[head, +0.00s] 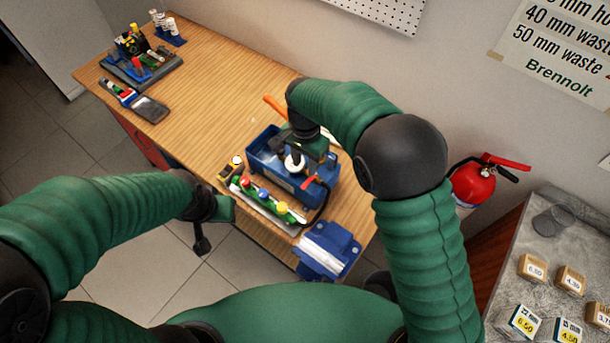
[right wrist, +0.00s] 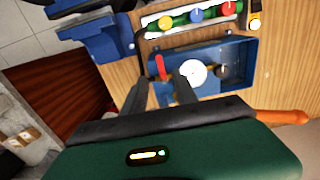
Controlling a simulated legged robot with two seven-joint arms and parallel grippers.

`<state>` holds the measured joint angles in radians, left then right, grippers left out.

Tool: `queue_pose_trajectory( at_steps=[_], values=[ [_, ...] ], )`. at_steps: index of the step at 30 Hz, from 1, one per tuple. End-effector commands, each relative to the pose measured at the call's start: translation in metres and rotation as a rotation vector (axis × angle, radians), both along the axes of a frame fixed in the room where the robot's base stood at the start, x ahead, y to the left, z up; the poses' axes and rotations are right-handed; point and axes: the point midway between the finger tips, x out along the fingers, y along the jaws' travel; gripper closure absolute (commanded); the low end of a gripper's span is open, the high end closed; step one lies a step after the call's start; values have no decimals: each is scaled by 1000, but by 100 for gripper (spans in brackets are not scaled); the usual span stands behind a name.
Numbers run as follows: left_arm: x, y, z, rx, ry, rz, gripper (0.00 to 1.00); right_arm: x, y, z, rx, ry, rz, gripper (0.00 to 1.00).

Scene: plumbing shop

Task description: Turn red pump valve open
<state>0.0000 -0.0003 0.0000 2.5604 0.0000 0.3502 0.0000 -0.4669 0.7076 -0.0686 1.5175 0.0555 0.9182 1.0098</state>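The blue test pump (head: 265,150) stands on the wooden bench, with a white round gauge (right wrist: 193,73) on it. Its red valve handle (head: 308,183) sticks up near the pump's front right end in the head view. In the right wrist view the red handle (right wrist: 161,67) appears between the fingertips of my right gripper (right wrist: 164,78). These fingers are apart, with nothing seen held between them. Whether they touch the handle cannot be told. My left gripper (head: 203,243) hangs beside the bench's front edge, away from the pump; its fingers are too small and dark to read.
A blue vise (head: 328,250) sits at the bench's near end. An orange handle (head: 275,107) projects behind the pump. A red extinguisher (head: 473,184) hangs on the right wall.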

Motion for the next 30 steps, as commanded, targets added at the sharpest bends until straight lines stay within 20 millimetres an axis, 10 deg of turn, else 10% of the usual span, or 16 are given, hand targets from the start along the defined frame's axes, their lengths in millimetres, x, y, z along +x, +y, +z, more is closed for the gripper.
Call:
queue_pose_trajectory(
  at_steps=[12,23,30],
  values=[
    [0,0,31,0,-1,0,64,0,-2,-89,1,1,0,65],
    [0,0,31,0,0,0,64,1,-1,-99,1,-1,1,67],
    [0,0,31,0,0,0,64,1,-1,-99,1,-1,0,98]
  ],
)
